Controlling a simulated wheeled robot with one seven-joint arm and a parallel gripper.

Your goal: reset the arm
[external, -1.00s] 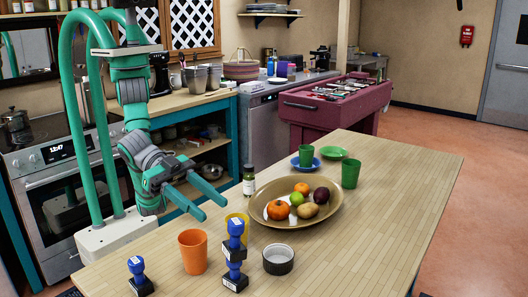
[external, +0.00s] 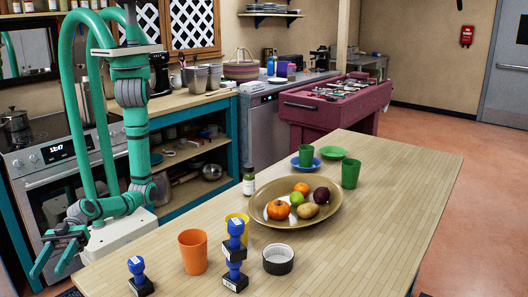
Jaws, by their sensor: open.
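My green arm (external: 130,110) is folded down over its pale base at the left of the picture. My gripper (external: 52,270) is at the lower left, beyond the left end of the wooden table, with its two green fingers apart. Nothing shows between the fingers. It is clear of the objects on the table.
A stove (external: 60,165) stands behind my arm.

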